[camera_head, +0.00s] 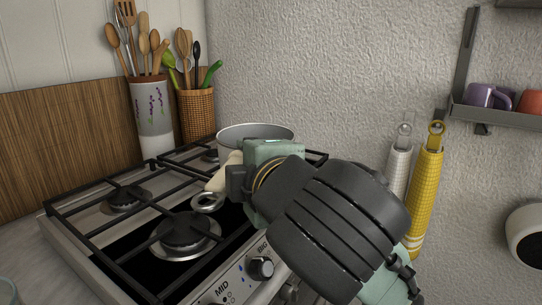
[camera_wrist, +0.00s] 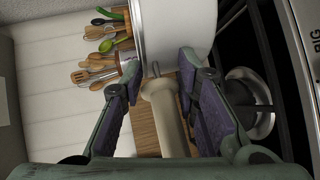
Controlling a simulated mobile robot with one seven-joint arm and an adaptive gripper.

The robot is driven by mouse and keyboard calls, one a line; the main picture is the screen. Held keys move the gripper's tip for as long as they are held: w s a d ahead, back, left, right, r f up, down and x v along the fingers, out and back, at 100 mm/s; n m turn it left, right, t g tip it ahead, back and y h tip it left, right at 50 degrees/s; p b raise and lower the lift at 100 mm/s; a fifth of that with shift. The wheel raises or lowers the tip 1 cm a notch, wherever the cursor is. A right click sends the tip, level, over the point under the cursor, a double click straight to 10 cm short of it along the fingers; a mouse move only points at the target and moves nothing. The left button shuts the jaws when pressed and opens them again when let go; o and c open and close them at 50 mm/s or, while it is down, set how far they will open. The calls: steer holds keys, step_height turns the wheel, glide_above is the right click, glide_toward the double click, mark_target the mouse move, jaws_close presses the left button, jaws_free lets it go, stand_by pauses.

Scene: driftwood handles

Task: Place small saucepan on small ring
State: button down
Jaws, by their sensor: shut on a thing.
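The small saucepan (camera_head: 256,131) is pale with a dark rim, over the back right part of the hob. Its white wall fills the top of the wrist view (camera_wrist: 178,32). My gripper (camera_head: 236,178) is shut on its cream handle (camera_wrist: 165,115), with a finger on each side in the wrist view. A smaller-looking burner ring (camera_head: 126,198) is at the left of the hob and is bare. I cannot tell whether the pan touches the grate.
A larger burner (camera_head: 185,232) at the front is bare. Black grates (camera_head: 85,190) cover the hob. A utensil vase (camera_head: 152,115) and a wicker utensil pot (camera_head: 196,115) stand behind it. Towels (camera_head: 426,180) hang on the wall at right. Knobs (camera_head: 260,268) line the front.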

mark_target(263, 136)
steer(key=w+d, duration=0.1)
steer(key=w, duration=0.4)
steer(key=w+f+p, duration=0.1)
steer(key=w, duration=0.3)
steer(key=w+d+p, duration=0.1)
steer(key=w, duration=0.4)
steer(key=shift+w+d+f, duration=0.15)
steer(key=shift+w+d, duration=0.15)
steer(key=shift+w, duration=0.05)
steer(key=f, duration=0.1)
steer(key=w+f+p, duration=0.1)
steer(key=shift+d+f, duration=0.15)
steer(key=shift+f, duration=0.65)
steer(key=shift+f, duration=0.15)
steer(key=c, duration=1.2)
jaws_free()
steer(key=shift+r, duration=0.25)
steer(key=b+v, duration=0.1)
steer(key=v, duration=1.1)
steer(key=shift+f+b, duration=0.1)
steer(key=shift+b, duration=0.25)
